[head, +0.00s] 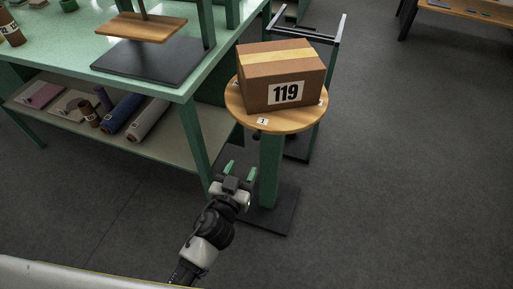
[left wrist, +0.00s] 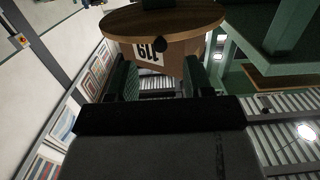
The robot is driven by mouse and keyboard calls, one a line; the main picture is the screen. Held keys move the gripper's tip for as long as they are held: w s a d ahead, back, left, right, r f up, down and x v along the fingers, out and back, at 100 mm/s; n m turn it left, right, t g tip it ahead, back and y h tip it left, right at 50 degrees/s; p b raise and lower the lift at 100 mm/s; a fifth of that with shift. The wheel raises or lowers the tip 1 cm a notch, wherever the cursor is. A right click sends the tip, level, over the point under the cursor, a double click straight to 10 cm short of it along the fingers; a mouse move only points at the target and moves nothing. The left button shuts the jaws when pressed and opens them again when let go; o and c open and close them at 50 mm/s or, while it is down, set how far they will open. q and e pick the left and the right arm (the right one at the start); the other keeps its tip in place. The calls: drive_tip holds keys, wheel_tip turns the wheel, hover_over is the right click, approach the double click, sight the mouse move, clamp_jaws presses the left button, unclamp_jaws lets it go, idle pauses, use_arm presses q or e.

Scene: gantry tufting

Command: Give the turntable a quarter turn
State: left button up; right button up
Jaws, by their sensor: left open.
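The turntable (head: 288,122) is a round wooden disc on a green post with a dark base plate. A cardboard box (head: 262,88) labelled 119 sits on it. A small tag reading 1 (head: 262,121) is at the disc's near edge, and a dark knob (head: 256,135) is just below that edge. My left gripper (head: 240,171) is open and empty, below and left of the disc's near edge, apart from it. In the left wrist view the disc (left wrist: 190,18), knob (left wrist: 160,44) and box (left wrist: 178,62) appear upside down, ahead of the open fingers (left wrist: 160,80).
A green table (head: 60,50) stands at the left, with a dark-based stand holding a wooden board (head: 141,26). Its lower shelf holds several rolls (head: 122,113). A dark metal frame (head: 335,40) stands behind the turntable. The floor at the right is clear.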

sight(255, 138)
use_arm(q)
drive_tip(key=shift+t, duration=0.3)
drive_tip(key=x, duration=0.3)
drive_tip(key=r+x, duration=0.1)
drive_tip(key=x, duration=0.3)
drive_tip(key=r+x, duration=0.1)
drive_tip(key=x, duration=0.3)
drive_tip(key=shift+d+p, duration=0.15)
drive_tip(key=shift+p, duration=0.15)
clamp_jaws()
